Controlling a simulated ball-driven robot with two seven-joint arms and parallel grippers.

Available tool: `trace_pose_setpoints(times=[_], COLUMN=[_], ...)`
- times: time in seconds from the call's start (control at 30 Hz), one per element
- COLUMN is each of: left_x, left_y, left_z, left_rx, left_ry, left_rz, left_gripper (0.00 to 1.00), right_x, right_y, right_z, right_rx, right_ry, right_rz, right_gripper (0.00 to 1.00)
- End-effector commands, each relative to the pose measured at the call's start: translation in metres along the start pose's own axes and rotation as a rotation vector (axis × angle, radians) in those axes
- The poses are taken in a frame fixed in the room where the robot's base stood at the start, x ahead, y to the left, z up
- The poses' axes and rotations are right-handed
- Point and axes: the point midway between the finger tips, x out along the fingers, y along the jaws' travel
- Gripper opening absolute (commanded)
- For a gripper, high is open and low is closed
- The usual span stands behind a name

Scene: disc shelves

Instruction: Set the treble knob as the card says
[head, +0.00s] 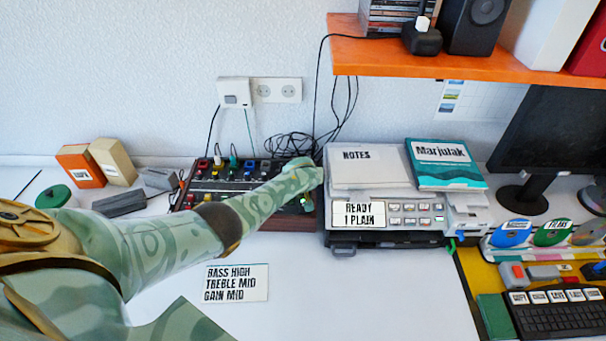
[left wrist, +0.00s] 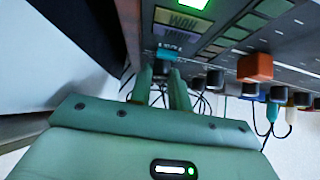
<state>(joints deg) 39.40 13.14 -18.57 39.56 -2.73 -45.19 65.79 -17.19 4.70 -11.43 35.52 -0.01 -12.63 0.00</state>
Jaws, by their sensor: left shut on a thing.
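The card (head: 235,283) lies on the white desk and reads BASS HIGH, TREBLE MID, GAIN MID. The dark control box (head: 222,190), with coloured knobs on it, stands against the wall. My left arm crosses the right part of the box and hides it in the head view. In the left wrist view my left gripper (left wrist: 164,80) is shut on a small teal knob (left wrist: 167,54) at the panel's edge. The label beside it is too small and turned to read surely, so I cannot tell which knob this is. My right gripper is not in view.
A grey machine (head: 400,225) with a NOTES pad (head: 356,165) and a teal Marjulak book (head: 446,165) on top stands right of the box. Orange and beige boxes (head: 112,160) stand at the left. Cables run behind the box. The desk front around the card is clear.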

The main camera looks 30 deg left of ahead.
Motion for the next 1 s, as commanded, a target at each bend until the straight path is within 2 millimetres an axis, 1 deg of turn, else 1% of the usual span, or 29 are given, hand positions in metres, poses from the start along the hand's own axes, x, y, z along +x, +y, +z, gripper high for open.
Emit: trace_pose_setpoints(times=[0.47,0.5,0.53,0.83,0.93,1.0], left_x=[0.0,0.0,0.0,-0.003,-0.014,-0.027], left_y=[0.0,0.0,0.0,0.0,0.001,0.001], left_z=[-0.001,-0.001,-0.001,-0.002,-0.004,-0.006], left_rx=[-0.012,-0.012,-0.012,-0.011,-0.011,-0.012], left_ry=[0.001,0.002,0.002,0.001,0.002,0.003], left_rz=[-0.01,-0.01,-0.01,-0.01,-0.008,-0.007], left_gripper=[0.0,0.21,0.28,0.28,0.28,0.28], right_x=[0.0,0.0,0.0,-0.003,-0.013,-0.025], right_y=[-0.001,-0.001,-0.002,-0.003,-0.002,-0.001], right_z=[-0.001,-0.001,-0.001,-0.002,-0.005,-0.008], right_rx=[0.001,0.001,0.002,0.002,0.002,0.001], right_ry=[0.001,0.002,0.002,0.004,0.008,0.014], right_rz=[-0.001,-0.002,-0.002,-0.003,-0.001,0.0], right_gripper=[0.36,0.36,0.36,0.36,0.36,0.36])
